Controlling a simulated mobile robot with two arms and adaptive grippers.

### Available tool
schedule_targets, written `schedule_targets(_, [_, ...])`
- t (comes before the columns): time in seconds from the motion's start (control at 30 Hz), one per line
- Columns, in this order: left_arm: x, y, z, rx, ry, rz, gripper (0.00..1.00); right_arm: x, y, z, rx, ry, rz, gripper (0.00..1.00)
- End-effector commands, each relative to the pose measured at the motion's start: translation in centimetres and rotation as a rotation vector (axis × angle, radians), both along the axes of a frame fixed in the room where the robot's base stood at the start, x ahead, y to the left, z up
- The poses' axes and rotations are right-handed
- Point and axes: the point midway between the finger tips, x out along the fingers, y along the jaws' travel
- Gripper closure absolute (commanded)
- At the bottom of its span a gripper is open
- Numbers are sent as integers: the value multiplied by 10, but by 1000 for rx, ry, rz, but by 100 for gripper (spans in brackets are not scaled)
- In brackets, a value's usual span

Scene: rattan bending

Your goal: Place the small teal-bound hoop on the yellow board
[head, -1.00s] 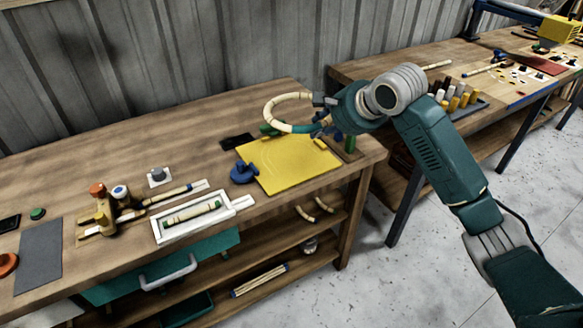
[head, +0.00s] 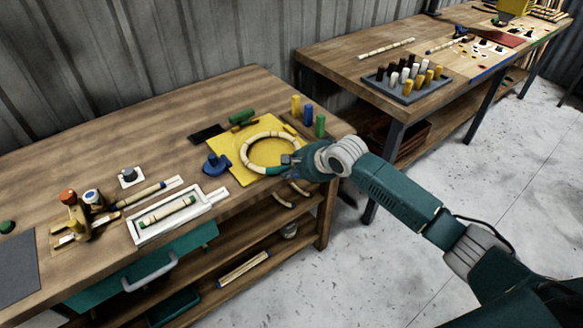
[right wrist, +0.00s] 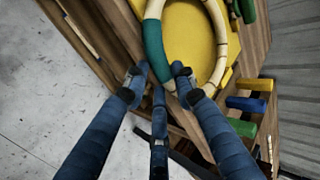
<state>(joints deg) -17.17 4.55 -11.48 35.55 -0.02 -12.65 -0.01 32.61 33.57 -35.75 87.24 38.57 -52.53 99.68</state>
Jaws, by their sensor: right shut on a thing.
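The small hoop (head: 244,152) is pale, banded rattan with a teal-bound section, which shows in the right wrist view (right wrist: 153,45). It lies flat or nearly flat over the yellow board (head: 268,152); the board also shows through the ring in the right wrist view (right wrist: 187,40). I cannot tell whether the hoop touches the board. My right gripper (head: 290,160) is at the hoop's near right side, and its fingers (right wrist: 158,76) are shut on the hoop beside the teal binding. My left gripper is not in view.
A blue clamp-like piece (head: 216,164) sits at the board's left edge, and a green cylinder (head: 242,117) lies behind it. Upright yellow, blue and green pegs (head: 307,115) stand at the back right. A white tray (head: 145,238) is to the left.

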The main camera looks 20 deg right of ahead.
Motion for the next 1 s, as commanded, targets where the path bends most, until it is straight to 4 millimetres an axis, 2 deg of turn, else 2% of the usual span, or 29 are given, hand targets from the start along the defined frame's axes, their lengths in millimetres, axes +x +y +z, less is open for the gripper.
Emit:
schedule_targets(0.27, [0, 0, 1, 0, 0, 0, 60, 0, 0, -5, 0, -2, -1, 100])
schedule_targets(0.3, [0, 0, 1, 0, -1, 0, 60, 0, 0, -5, 0, -1, -1, 66])
schedule_targets(0.37, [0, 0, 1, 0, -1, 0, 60, 0, 0, -5, 0, -1, -1, 55])
schedule_targets(0.77, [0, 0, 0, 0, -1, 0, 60, -5, -3, 0, -1, 0, 0, 55])
schedule_targets(1.0, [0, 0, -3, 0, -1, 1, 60, -35, -15, 32, -3, -3, 1, 55])
